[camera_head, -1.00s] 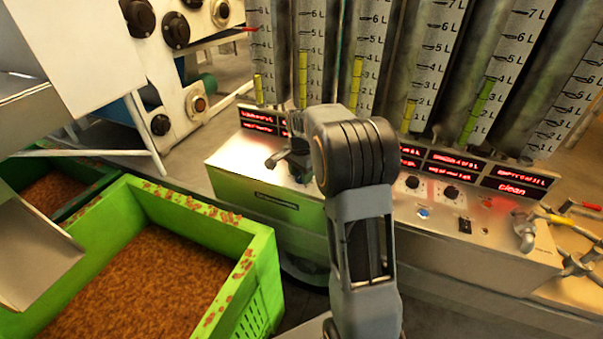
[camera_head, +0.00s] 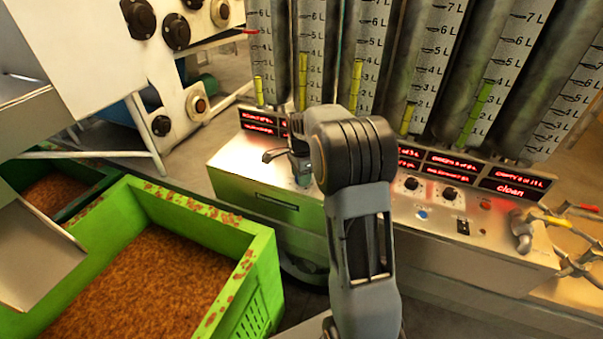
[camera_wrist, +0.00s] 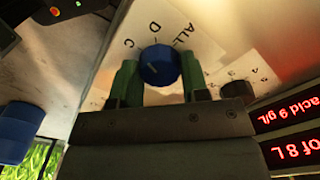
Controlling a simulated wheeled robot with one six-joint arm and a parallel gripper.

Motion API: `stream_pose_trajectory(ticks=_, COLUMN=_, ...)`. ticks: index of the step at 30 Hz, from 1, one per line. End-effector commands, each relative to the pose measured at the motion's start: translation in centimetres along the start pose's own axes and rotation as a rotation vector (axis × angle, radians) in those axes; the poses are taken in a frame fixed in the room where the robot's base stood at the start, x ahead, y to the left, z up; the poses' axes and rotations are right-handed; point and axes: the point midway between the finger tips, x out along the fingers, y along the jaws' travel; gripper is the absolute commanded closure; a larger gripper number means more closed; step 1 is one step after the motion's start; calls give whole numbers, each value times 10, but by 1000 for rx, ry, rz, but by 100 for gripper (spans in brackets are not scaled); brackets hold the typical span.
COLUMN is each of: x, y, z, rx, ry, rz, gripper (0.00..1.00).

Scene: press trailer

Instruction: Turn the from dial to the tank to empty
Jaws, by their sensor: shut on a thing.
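A round blue dial (camera_wrist: 158,65) with a short pale mark sits on a white label plate in the wrist view. The letters C, D and ALL are printed around its far side. My gripper (camera_wrist: 156,79) has its two green fingers on either side of the dial and is shut on it. I cannot read exactly which letter the mark points to. In the head view my gripper (camera_head: 302,172) is low at the left part of the metal panel (camera_head: 235,165), partly behind my arm. The dial is hidden there.
A dark knob (camera_wrist: 236,90) with small labels is close to the right finger. Red displays (camera_head: 440,165) line the panel's back below the graduated tubes (camera_head: 430,65). A green crate (camera_head: 262,275) stands at front left.

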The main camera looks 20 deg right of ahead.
Motion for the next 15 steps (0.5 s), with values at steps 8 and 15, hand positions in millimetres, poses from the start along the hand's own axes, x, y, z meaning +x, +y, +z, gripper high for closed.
stream_pose_trajectory(ticks=8, x=-1, y=-1, z=0, rx=213, ry=1, rz=-3, gripper=82)
stream_pose_trajectory(ticks=15, x=-1, y=-1, z=0, rx=341, ry=1, rz=-4, gripper=82)
